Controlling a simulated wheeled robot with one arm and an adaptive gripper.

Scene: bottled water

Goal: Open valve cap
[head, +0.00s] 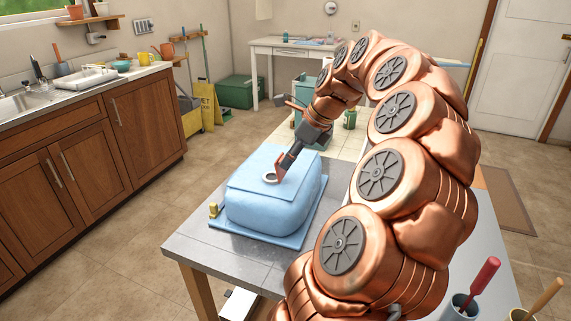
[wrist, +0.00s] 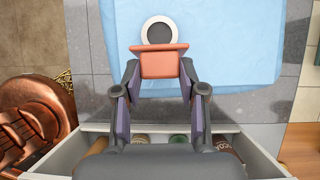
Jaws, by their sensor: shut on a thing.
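A pale blue, soft-looking water container (head: 268,213) sits on the grey tabletop, with a small brass fitting (head: 213,209) at its lower left. On its top is a white valve ring (head: 269,178) with a dark centre; the ring also shows in the wrist view (wrist: 146,25). My gripper (head: 281,166) reaches down from above, just right of the ring. In the wrist view its fingers are closed on an orange-red cap (wrist: 160,66), which overlaps the ring's near edge. I cannot tell whether the cap touches the ring.
The grey table (head: 190,239) has bare top around the container. Cups with a red-handled tool (head: 484,276) and a wooden handle (head: 546,294) stand at the lower right. An open drawer (wrist: 262,151) with several round items shows under my gripper. A wooden counter (head: 90,150) stands left.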

